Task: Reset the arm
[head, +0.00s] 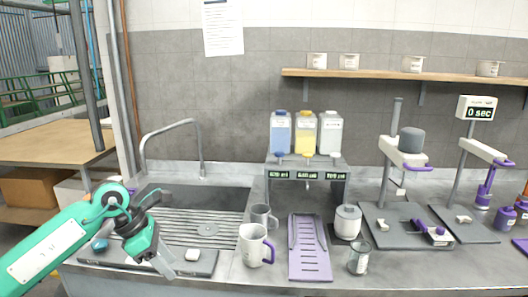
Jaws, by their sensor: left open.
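My left arm comes in from the left in the head view, green and dark grey. Its left gripper (166,264) is over the front left edge of the sink counter, pointing down and to the right. The gripper is open and nothing shows between its fingers. A small white block (193,254) lies on the dark tray just right of the fingertips. A blue round item (99,245) lies on the tray's left part, beside the arm. My right gripper is not in view.
A white mug with purple handle (254,245), a grey mug (262,217), a purple ramp (310,262), a white-lidded canister (348,222) and a clear jar (358,258) stand right of the sink (205,205). Bottles (305,133) stand on a dispenser. Machines stand at right.

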